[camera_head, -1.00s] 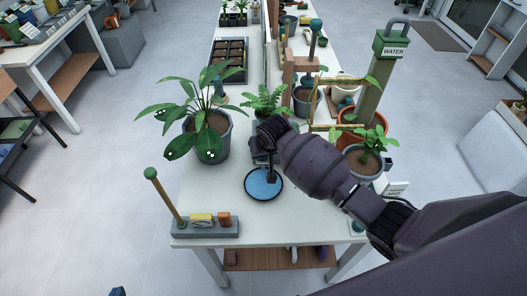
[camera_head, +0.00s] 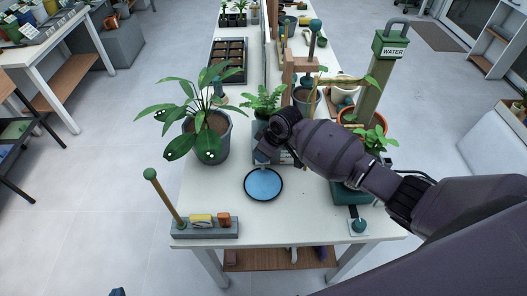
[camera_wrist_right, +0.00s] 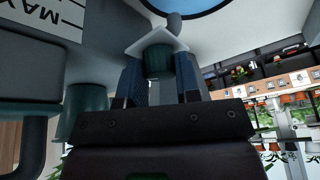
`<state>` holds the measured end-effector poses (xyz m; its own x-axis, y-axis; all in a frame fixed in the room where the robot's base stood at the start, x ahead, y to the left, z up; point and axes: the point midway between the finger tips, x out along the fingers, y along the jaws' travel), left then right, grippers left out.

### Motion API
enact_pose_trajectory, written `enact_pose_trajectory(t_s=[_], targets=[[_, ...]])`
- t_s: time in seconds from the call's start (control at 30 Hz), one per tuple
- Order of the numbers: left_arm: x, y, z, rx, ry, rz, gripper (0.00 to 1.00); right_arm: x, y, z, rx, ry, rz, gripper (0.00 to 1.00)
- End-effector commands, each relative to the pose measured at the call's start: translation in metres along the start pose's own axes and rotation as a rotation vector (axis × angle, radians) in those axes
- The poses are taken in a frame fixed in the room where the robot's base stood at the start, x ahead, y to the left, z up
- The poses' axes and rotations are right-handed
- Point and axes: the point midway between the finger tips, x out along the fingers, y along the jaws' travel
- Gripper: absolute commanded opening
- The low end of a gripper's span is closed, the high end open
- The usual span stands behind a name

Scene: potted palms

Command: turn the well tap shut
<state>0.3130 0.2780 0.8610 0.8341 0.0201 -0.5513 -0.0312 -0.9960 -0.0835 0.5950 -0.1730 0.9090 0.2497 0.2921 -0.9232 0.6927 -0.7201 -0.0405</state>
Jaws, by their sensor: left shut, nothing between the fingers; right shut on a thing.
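My right arm comes in from the right in the head view, and its gripper sits at the front of the grey fern planter (camera_head: 262,130), just behind the blue dish (camera_head: 263,184). In the right wrist view my right gripper (camera_wrist_right: 157,95) is shut on a teal cylindrical tap knob (camera_wrist_right: 160,61). A white square plate (camera_wrist_right: 150,38) and a grey curved spout (camera_wrist_right: 174,22) adjoin the knob. The tap is mostly hidden by the wrist in the head view. My left gripper (camera_head: 117,292) shows only as a small shut tip at the bottom edge.
A large leafy plant in a grey pot (camera_head: 212,145) stands left of the planter. A grey block (camera_head: 205,229) with a green-topped stick is at the front left. The green WATER post (camera_head: 375,75) stands behind my arm.

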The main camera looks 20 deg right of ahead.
Motion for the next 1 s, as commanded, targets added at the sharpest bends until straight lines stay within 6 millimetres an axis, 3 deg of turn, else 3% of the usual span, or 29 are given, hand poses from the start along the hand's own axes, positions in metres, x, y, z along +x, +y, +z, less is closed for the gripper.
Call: enact_pose_trajectory(t_s=[0.7, 0.73, 0.8, 0.87, 1.0], targets=[[0.0, 0.0, -0.0002, 0.0, 0.0, 0.0, 0.0, 0.0003, -0.0013, -0.0006, -0.07, -0.001, -0.032, 0.07], [0.0, 0.0, -0.0002, 0.0, 0.0, 0.0, 0.0, 0.0003, -0.0013, -0.0006, -0.07, -0.001, -0.032, 0.34], [0.0, 0.0, -0.0003, 0.0, 0.001, 0.0, 0.0, 0.0002, -0.0012, -0.0005, -0.07, -0.002, -0.032, 0.45], [0.0001, 0.0, -0.0004, 0.0, 0.001, 0.0, 0.0, 0.0001, -0.0008, -0.0004, -0.07, -0.002, -0.031, 0.54], [0.0001, 0.0, -0.0004, 0.0, 0.001, 0.0, 0.0, -0.0002, 0.0005, -0.0002, -0.069, -0.002, -0.028, 0.55]])
